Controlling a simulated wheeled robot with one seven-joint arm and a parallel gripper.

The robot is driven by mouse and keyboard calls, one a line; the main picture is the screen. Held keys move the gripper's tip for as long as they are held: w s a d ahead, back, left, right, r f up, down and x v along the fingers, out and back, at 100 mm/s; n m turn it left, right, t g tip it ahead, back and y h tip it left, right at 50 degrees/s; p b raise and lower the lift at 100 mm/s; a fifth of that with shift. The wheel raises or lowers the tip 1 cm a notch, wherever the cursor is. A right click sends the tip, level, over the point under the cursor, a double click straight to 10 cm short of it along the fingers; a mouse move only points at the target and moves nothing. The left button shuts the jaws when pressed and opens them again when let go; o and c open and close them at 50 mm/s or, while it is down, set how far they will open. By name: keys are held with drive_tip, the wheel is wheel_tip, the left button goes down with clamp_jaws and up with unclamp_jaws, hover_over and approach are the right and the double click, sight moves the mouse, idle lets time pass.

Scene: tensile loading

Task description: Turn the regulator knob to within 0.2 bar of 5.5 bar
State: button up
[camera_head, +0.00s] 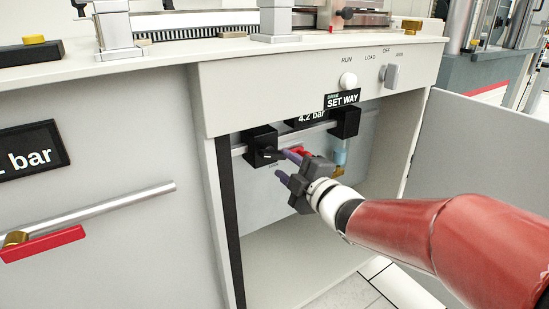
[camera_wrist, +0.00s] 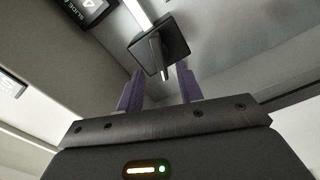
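A black square block with a short bar-shaped handle, likely the regulator knob (camera_head: 262,147), sits on a pipe inside the open cabinet bay. It also shows in the wrist view (camera_wrist: 160,43), with its handle pointing toward my gripper. My gripper (camera_head: 281,162) is open, just right of the knob. In the wrist view, the purple fingertips (camera_wrist: 159,68) stand apart on either side of the handle's end; I cannot tell whether they touch it.
A second black block (camera_head: 345,121) is on the pipe to the right, with a red part and a pale blue cylinder (camera_head: 340,152) near it. An open door (camera_head: 470,150) stands at right. A red-handled lever (camera_head: 42,244) is at left.

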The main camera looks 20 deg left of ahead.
sight(276, 158)
drive_tip(key=x, duration=0.6)
drive_tip(key=shift+c, duration=0.5)
drive_tip(key=c, duration=0.6)
drive_tip(key=shift+o, duration=0.2)
